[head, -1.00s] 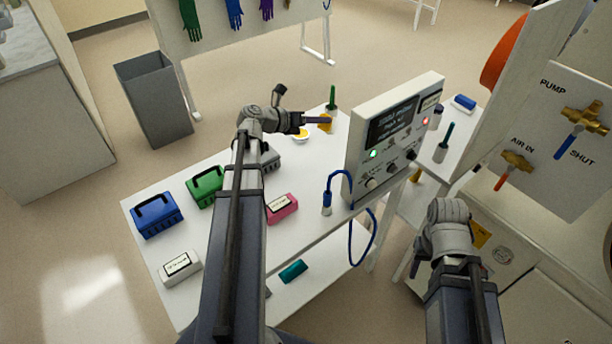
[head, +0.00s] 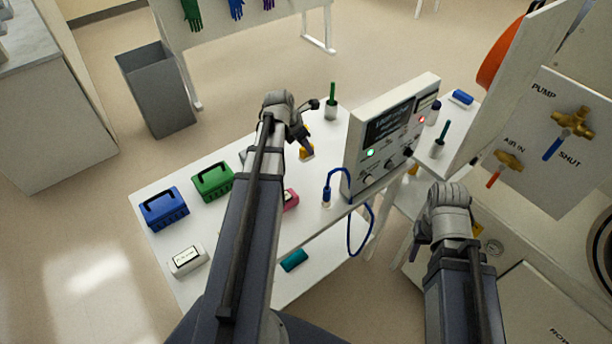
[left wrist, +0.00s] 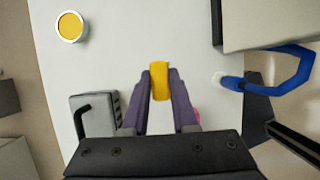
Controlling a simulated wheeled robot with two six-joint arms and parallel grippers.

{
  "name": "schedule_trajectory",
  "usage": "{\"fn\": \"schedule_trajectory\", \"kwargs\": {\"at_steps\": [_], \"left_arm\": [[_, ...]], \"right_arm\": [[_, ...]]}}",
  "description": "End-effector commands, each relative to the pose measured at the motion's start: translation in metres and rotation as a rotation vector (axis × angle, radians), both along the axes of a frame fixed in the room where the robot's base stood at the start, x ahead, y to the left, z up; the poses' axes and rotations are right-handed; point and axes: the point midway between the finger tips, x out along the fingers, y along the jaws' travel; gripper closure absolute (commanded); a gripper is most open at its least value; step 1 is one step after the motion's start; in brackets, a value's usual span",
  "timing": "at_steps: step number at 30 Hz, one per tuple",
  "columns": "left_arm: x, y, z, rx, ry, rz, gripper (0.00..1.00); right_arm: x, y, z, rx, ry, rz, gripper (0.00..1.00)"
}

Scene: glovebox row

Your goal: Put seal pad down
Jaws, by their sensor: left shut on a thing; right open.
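The seal pad, a small yellow block (left wrist: 160,82), is between the fingertips of my left gripper (left wrist: 160,90) in the left wrist view. The gripper is shut on it. In the head view the yellow pad (head: 307,153) shows below my left gripper (head: 304,144), over the white table (head: 315,175) left of the control box. I cannot tell whether the pad touches the table. My right gripper (head: 418,252) is open at the lower right, apart from the table objects, its fingers partly hidden.
The control box (head: 390,135) with a blue cable (head: 360,235) stands right of the pad. A round dish with yellow inside (left wrist: 70,26) lies at the upper left of the wrist view.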

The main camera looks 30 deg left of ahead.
Motion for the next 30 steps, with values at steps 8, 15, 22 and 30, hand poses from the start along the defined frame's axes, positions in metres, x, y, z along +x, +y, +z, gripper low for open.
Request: {"fn": "schedule_trajectory", "kwargs": {"at_steps": [8, 15, 22, 30], "left_arm": [[0.0, 0.0, -0.031, -0.001, -0.001, 0.001, 1.0], [0.0, 0.0, -0.052, -0.001, -0.001, 0.001, 1.0], [0.0, 0.0, -0.057, -0.001, -0.001, 0.001, 1.0], [0.0, 0.0, -0.093, -0.001, -0.001, 0.001, 1.0]], "right_arm": [[0.0, 0.0, -0.031, 0.0, 0.0, -0.001, 0.5], [0.0, 0.0, -0.052, 0.0, 0.0, -0.001, 0.5], [0.0, 0.0, -0.057, 0.0, 0.0, -0.001, 0.5], [0.0, 0.0, -0.093, 0.0, 0.0, -0.001, 0.5]]}}
